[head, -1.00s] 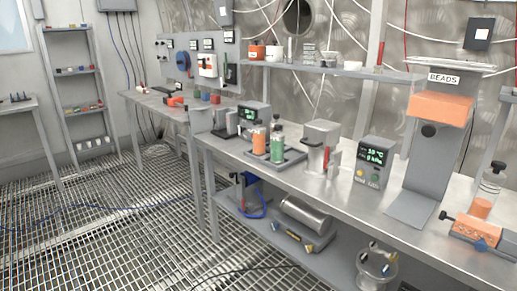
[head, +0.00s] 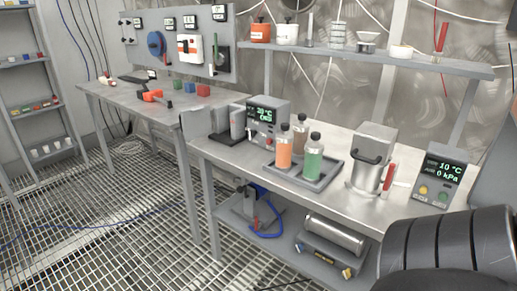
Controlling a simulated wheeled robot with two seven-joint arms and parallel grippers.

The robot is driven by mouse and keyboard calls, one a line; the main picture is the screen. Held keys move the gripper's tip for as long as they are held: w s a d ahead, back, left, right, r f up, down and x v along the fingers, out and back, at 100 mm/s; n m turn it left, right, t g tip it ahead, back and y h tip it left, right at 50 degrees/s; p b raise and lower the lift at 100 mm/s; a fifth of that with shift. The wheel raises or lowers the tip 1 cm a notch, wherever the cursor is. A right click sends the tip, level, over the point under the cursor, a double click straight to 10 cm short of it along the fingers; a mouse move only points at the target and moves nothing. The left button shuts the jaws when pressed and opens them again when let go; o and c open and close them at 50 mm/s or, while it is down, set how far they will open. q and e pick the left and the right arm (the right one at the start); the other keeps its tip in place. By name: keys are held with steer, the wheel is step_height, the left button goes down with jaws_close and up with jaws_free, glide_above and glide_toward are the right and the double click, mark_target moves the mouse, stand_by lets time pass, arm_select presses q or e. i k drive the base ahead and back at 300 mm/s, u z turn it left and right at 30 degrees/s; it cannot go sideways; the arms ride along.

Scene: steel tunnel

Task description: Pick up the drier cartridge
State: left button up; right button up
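Three capped cylinders stand upright in a grey tray (head: 322,183) on the steel bench: an orange-filled one (head: 284,152), a green-filled one (head: 313,162) and a pinkish-brown one (head: 300,132) partly hidden behind them. They look like cartridges or bottles; I cannot tell for certain which is the drier cartridge. None is held. Neither of my grippers shows in the head view. A dark, ridged part of my own arm fills the lower right corner and hides the bench's near right end.
A readout box (head: 268,122) stands left of the tray. A metal canister (head: 370,155) with a red handle and a second readout box (head: 440,180) stand right of it. A shelf (head: 400,62) runs above. A metal cylinder (head: 335,235) lies on the lower shelf.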

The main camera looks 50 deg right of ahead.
mark_target(313, 150)
steer(key=z, duration=0.35)
steer(key=i, duration=1.1)
steer(key=z, duration=0.85)
